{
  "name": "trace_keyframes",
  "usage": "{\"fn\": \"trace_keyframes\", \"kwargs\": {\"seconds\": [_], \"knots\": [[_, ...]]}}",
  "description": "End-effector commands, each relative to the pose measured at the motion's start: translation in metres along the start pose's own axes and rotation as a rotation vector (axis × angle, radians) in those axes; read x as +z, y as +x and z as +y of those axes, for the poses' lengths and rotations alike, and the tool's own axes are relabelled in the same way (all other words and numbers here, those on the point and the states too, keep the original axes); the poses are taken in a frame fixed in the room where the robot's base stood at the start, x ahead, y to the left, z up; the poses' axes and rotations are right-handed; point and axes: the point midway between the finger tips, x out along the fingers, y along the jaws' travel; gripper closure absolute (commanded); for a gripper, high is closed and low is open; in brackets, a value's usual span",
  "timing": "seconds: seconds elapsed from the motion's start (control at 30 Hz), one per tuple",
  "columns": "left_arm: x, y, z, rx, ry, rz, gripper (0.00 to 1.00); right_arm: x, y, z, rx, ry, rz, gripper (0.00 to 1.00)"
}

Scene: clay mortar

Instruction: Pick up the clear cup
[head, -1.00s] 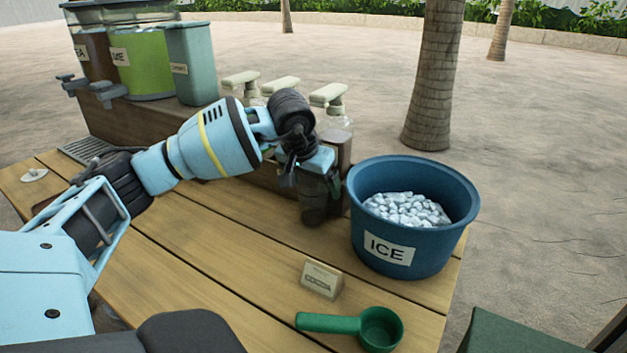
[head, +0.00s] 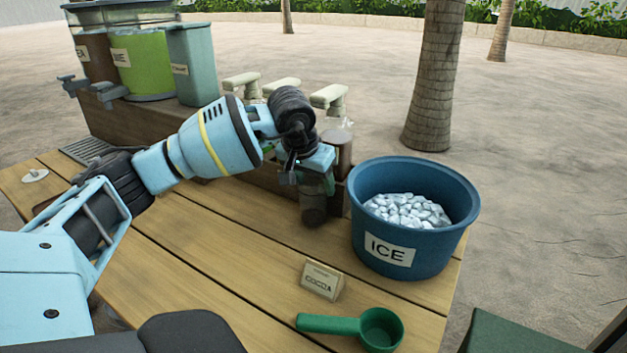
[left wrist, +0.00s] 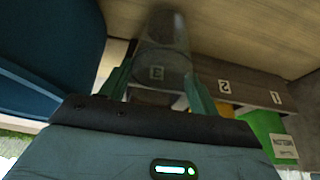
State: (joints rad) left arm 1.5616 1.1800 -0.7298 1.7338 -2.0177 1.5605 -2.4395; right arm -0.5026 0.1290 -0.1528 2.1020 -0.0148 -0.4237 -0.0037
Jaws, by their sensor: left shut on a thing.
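The clear cup (head: 314,205) is see-through and dark-tinted, and it shows below my left gripper in the head view, just left of the ice bucket. In the left wrist view the clear cup (left wrist: 165,50) lies between the two green fingers, with the number 3 seen through it. My left gripper (left wrist: 160,85) is shut on the cup. In the head view my left gripper (head: 312,172) covers the cup's upper part. I cannot tell whether the cup's base touches the table. My right gripper is not in view.
A blue ice bucket (head: 370,215) stands close to the right of the cup. A cocoa sign (head: 321,281) and a green scoop (head: 345,324) lie nearer on the table (head: 215,270). Pump bottles (head: 328,97) stand behind my gripper, and drink dispensers (head: 143,60) at back left.

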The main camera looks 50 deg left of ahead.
Motion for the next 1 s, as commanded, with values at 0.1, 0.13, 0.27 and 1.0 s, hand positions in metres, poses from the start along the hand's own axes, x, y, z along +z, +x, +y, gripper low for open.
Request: {"fn": "trace_keyframes", "kwargs": {"seconds": [0.1, 0.13, 0.27, 1.0], "knots": [[-0.006, -0.013, 0.0, 0.002, -0.001, 0.005, 0.78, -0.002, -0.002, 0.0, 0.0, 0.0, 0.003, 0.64], [-0.008, -0.017, 0.0, 0.002, -0.001, 0.005, 0.78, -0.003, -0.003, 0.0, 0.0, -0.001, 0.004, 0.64], [-0.007, -0.032, -0.002, -0.002, 0.001, 0.003, 0.78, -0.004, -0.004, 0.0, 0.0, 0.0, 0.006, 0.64], [0.113, -0.092, -0.025, -0.004, 0.001, 0.001, 0.78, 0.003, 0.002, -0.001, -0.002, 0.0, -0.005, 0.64]]}}
